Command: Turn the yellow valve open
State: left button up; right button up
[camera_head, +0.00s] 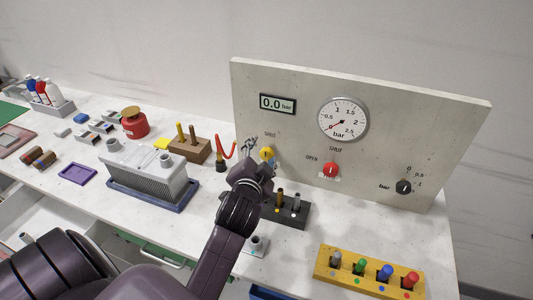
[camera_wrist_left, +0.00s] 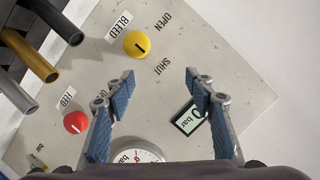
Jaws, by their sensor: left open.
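The yellow valve (camera_head: 267,153) is a round knob on the upright grey panel (camera_head: 440,130), below a SHUT label in the head view. In the left wrist view the yellow valve (camera_wrist_left: 137,44) shows a short black mark pointing toward SHUT; OPEN and BLEED labels are beside it. My left gripper (camera_head: 251,146) is in front of the panel, close to the valve and partly in front of that area. In the wrist view my left gripper (camera_wrist_left: 160,82) is open and empty, with the valve beyond the left fingertip, apart from it. My right gripper is not in view.
A red valve (camera_head: 330,170), a black knob (camera_head: 403,187), a round gauge (camera_head: 343,119) and a display (camera_head: 277,103) reading 0.0 bar are on the panel. A dark block with pegs (camera_head: 290,213) and a yellow rack (camera_head: 345,275) stand in front.

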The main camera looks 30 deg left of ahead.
pick_arm(q)
send_near(266, 156)
jog(key=x, duration=0.3)
jog(key=shift+a+f, duration=0.1)
jog(key=shift+f, duration=0.2)
jog(key=x, duration=0.2)
jog(key=p+x, duration=0.1)
jog(key=x, duration=0.2)
jog(key=shift+w+a+r, duration=0.1)
jog(key=shift+w, duration=0.25)
jog(key=shift+w+a, duration=0.15)
jog(key=shift+w, duration=0.2)
jog(key=shift+w+a+f, duration=0.15)
jog(key=shift+w+f, duration=0.1)
jog(key=shift+w, duration=0.1)
jog(key=c, duration=1.2)
jog(key=shift+o, duration=0.2)
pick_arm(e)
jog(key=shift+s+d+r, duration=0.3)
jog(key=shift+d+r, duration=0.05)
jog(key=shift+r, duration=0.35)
